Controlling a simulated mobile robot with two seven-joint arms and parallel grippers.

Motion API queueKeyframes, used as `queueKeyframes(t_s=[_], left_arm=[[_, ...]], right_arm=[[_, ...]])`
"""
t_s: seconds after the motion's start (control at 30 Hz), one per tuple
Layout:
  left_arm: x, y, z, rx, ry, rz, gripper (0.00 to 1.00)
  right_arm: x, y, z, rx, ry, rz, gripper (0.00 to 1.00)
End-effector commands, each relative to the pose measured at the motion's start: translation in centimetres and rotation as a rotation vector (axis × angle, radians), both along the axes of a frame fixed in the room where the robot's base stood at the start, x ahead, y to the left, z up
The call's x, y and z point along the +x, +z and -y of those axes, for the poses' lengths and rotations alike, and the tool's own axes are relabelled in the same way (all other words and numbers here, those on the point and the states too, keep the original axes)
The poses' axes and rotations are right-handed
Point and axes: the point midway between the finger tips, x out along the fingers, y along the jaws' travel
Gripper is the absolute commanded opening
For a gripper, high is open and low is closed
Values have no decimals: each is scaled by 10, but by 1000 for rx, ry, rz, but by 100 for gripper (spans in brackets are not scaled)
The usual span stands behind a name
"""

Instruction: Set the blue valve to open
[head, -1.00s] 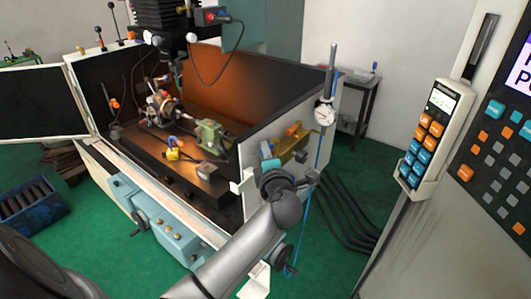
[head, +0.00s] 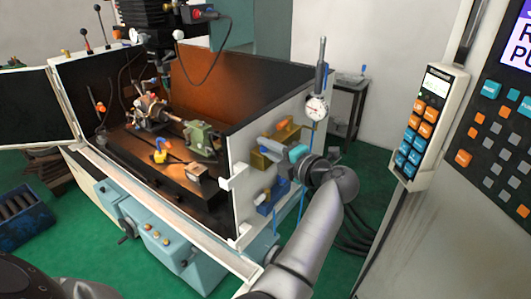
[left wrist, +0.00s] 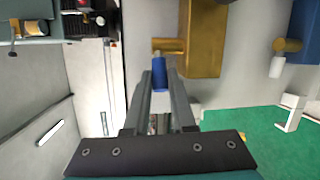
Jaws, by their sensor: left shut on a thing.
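My left gripper (head: 284,151) is at the outer side of the machine's white panel. In the left wrist view its two fingers (left wrist: 160,78) are shut on a blue handle (left wrist: 159,72). That handle hangs from a brass stem joined to a yellow valve body (left wrist: 203,40). In the head view the yellow body (head: 262,160) is partly hidden by my gripper. A blue block (head: 268,208) sits lower on the panel; a blue body (left wrist: 306,30) with a brass stem and white handle (left wrist: 276,67) shows right in the wrist view. My right gripper is not in view.
An orange part (head: 283,125) sits above on the same panel (head: 238,160). A control pendant (head: 422,125) is at the right.

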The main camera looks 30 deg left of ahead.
Motion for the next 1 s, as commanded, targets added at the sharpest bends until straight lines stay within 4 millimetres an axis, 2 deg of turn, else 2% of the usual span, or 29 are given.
queueKeyframes(t_s=[0.4,0.43,0.5,1.0], left_arm=[[0,-1,1,-3,7,-2,0],[0,-1,1,-3,7,-2,27],[0,-1,1,-3,7,-2,35],[0,0,-1,-1,-1,-1,36]], right_arm=[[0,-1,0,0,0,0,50],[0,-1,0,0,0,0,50],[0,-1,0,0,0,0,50],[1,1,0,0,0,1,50]])
